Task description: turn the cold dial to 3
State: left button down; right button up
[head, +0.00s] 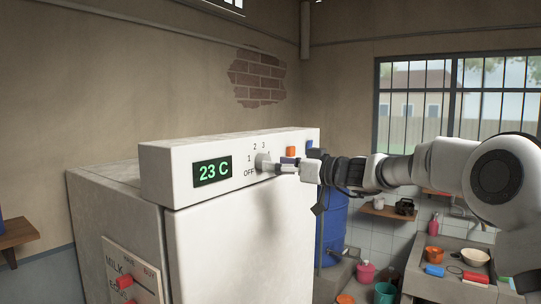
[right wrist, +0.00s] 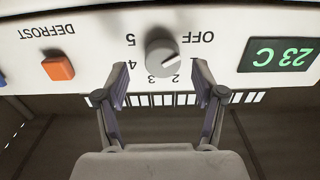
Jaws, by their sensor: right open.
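The cold dial (head: 262,161) is a round grey knob on the white front panel of the fridge, beside printed OFF, 1, 2 and 3. In the right wrist view, which is upside down, the dial (right wrist: 160,60) has a pale pointer line aimed toward the spot between OFF and 2, where the 1 is hidden. My right gripper (head: 284,168) is at the dial in the head view. In the right wrist view its fingers (right wrist: 160,82) are open, one to each side of the dial; contact cannot be told. My left gripper is not in view.
A green display (head: 212,170) reads 23 C left of the dial. An orange DEFROST button (right wrist: 58,66) is on the dial's other side. A lower panel (head: 131,270) has red controls.

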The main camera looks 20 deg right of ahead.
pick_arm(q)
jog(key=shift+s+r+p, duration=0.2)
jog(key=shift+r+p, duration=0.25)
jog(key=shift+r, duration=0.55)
pick_arm(e)
jog(key=shift+x, duration=1.1)
jog(key=shift+s+a+r, duration=0.1)
jog(key=shift+s+r, duration=0.05)
jog(key=c, duration=1.1)
jog(key=shift+c, duration=0.2)
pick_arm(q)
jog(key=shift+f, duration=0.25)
